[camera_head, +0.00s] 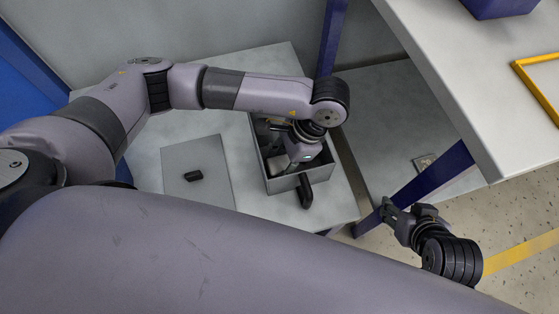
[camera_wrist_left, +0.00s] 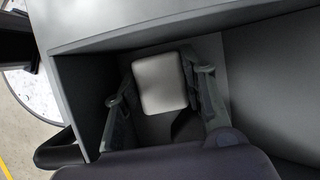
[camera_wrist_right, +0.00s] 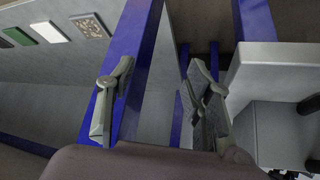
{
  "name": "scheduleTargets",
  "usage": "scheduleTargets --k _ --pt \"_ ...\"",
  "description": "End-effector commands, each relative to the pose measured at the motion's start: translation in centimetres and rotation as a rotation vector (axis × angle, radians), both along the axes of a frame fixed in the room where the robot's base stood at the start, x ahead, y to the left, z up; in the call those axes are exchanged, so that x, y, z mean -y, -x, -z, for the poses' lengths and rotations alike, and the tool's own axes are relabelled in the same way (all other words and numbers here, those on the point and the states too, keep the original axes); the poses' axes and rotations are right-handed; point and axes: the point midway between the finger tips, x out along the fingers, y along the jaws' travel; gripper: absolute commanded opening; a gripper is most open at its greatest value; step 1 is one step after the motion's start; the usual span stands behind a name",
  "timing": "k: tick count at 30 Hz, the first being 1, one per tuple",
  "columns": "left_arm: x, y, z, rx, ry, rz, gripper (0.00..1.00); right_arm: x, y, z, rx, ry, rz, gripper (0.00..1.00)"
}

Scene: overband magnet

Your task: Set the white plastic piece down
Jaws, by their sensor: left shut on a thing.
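The white plastic piece (camera_wrist_left: 159,82) is a pale, rounded block. In the left wrist view it sits between the two fingers of my left gripper (camera_wrist_left: 164,90), which is shut on it. Both are inside a grey open bin (camera_head: 298,184) on the white table. Whether the piece touches the bin floor is unclear. My right gripper (camera_wrist_right: 160,88) is open and empty; it hangs off to the right of the table in the head view (camera_head: 388,208).
The bin has a black handle (camera_head: 304,190) at its front. Left of it, a grey plate (camera_head: 215,192) bears a small black object (camera_head: 193,176). A blue post (camera_head: 331,38) stands just behind the bin. A higher white table (camera_head: 440,60) is at right. Bare tabletop lies around the plate.

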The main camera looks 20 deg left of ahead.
Motion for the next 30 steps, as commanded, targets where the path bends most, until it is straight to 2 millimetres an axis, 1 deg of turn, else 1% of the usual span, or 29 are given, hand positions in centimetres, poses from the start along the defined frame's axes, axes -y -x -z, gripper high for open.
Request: scheduleTargets --k 1,2,5,18,21,28,30 --pt "0.0 0.0 0.0 0.0 0.0 0.0 0.08 -0.1 -0.1 0.0 0.008 -0.002 -0.002 0.46" --pt "0.0 0.0 0.0 0.0 0.0 0.0 0.39 -0.1 -0.1 0.0 0.01 -0.003 -0.002 0.46" --pt "0.0 0.0 0.0 0.0 0.0 0.0 0.46 -0.1 -0.1 0.0 0.012 -0.003 -0.002 0.46" --pt "0.0 0.0 -0.2 0.0 0.0 0.0 0.47 -0.2 -0.1 -0.1 -0.009 -0.003 -0.006 0.46" --pt "0.1 -0.1 -0.7 0.002 0.001 0.0 0.47 0.2 1.5 0.4 -0.085 0.011 0.0 0.46" --pt "1.9 -1.4 -5.9 0.005 0.0 0.002 0.47 1.4 5.1 1.2 -0.244 0.046 0.016 0.46" --pt "2.4 -1.8 -7.4 0.006 0.001 0.002 0.47 1.5 5.4 1.0 -0.262 0.05 0.017 0.46"
